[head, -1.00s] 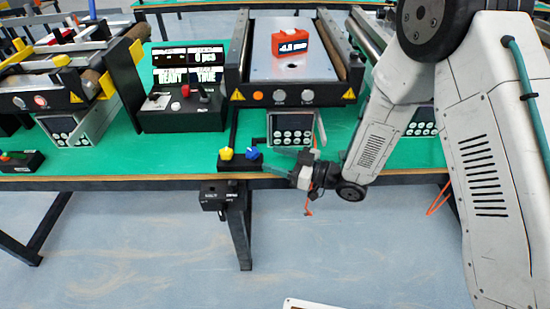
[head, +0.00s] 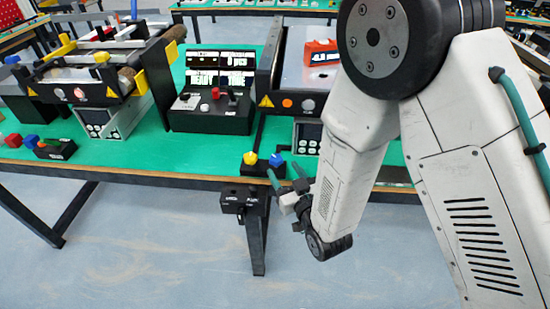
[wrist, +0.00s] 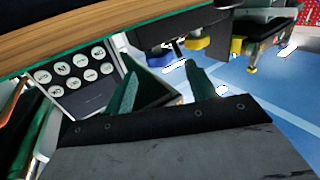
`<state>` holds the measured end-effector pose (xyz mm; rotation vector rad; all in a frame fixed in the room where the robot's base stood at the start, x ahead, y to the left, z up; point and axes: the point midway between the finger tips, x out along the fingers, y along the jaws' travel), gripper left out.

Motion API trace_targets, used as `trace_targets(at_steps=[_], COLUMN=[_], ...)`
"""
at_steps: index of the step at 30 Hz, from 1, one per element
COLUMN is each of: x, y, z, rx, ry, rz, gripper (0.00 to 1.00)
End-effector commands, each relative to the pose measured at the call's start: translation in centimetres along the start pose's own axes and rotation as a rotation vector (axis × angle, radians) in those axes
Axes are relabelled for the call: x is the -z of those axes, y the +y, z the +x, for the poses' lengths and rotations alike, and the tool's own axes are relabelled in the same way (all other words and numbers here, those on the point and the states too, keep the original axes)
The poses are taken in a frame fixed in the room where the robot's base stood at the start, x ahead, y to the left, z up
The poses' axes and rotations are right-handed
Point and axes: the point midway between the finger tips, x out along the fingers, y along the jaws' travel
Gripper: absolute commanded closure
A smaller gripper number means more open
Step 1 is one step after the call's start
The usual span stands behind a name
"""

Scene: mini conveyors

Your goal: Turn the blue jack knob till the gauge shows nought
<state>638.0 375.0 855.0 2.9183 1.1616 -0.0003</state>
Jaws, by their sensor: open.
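The blue knob (head: 276,160) sits beside a yellow knob (head: 250,158) on a small black box (head: 257,171) at the table's front edge. My gripper (head: 286,177) is open, with teal fingers, just below and right of the blue knob. In the wrist view, the blue knob (wrist: 160,60) shows between and beyond the fingertips (wrist: 162,72), and the yellow knob (wrist: 196,43) is to its right. I cannot tell whether a finger touches the knob. The red gauge (head: 321,46) stands on the conveyor plate. Its display shows a minus reading, too small to read surely, and my arm partly covers it.
A black control box (head: 205,120) stands on the green table (head: 150,155). Another conveyor (head: 95,78) and a box with red and blue knobs (head: 48,148) are at the left. A dark box (head: 240,200) hangs under the table edge. The floor in front is clear.

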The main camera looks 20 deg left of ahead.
Motion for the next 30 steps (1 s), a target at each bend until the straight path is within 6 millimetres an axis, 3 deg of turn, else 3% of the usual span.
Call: trace_targets(at_steps=[10, 22, 27, 30], x=[0.0, 0.0, 0.0, 0.0], y=[0.1, 0.1, 0.0, -0.3], z=[5.2, 6.2, 6.2, 6.5], rx=[0.0, 0.001, 0.002, 0.003], ry=[0.001, 0.0, 0.0, 0.0], rz=[0.0, 0.0, 0.0, 0.0], gripper=[0.44, 0.44, 0.89, 0.88])
